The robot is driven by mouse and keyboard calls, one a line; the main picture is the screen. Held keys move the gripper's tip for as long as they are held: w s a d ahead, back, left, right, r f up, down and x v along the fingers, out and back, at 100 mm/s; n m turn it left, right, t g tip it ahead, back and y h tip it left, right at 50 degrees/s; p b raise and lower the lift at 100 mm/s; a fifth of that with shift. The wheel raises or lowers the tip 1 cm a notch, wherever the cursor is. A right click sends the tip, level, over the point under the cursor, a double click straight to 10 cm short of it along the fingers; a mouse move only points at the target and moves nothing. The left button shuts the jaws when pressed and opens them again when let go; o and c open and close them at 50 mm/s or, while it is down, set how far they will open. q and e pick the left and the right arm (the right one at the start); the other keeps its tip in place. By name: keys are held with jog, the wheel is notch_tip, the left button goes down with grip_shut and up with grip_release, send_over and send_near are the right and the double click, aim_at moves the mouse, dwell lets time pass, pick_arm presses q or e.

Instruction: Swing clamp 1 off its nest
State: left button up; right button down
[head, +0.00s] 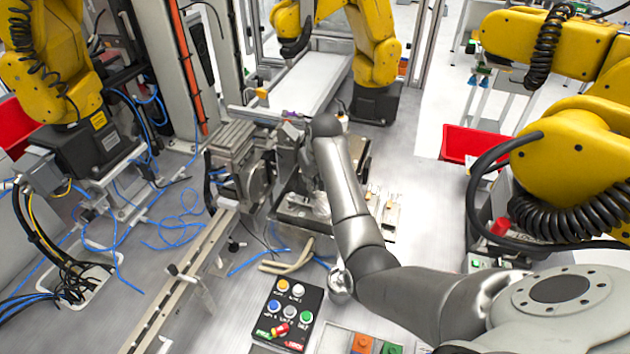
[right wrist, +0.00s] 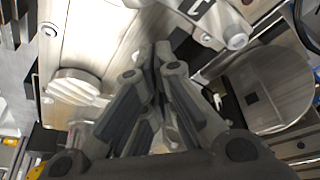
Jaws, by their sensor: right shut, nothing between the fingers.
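My right arm (head: 340,185) reaches up from the lower right over the fixture in the middle of the head view. There its wrist hides most of my right gripper and part of the fixture. In the right wrist view my right gripper (right wrist: 158,55) is shut and empty, its dark fingers meeting. A metal arm with a round end and a dark mark (right wrist: 212,18) lies just beyond and right of the fingertips; it may be clamp 1, but no label is readable. A pale plate with a round metal knob (right wrist: 75,86) is to the left. I cannot tell which part is the nest.
A button panel (head: 286,313) stands at the front. A metal rail (head: 185,280) and machine block (head: 238,160) are left of the fixture. Blue hoses (head: 180,228) lie on the deck. Yellow robot arms (head: 575,150) stand around. A red bin (head: 470,143) is at right.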

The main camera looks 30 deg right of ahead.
aim_at(311, 204)
jog(key=shift+s+a+r+p, duration=0.15)
jog(key=shift+s+p, duration=0.35)
jog(key=shift+s, duration=1)
pick_arm(q)
jog(key=shift+s+a+r, duration=0.15)
jog(key=shift+s+r, duration=0.05)
jog(key=shift+r, duration=0.3)
jog(key=shift+s+a+r, duration=0.15)
jog(key=shift+s+r, duration=0.05)
jog(key=shift+r, duration=0.3)
pick_arm(e)
jog(key=shift+w, duration=0.1)
pick_arm(q)
jog(key=shift+f, duration=0.15)
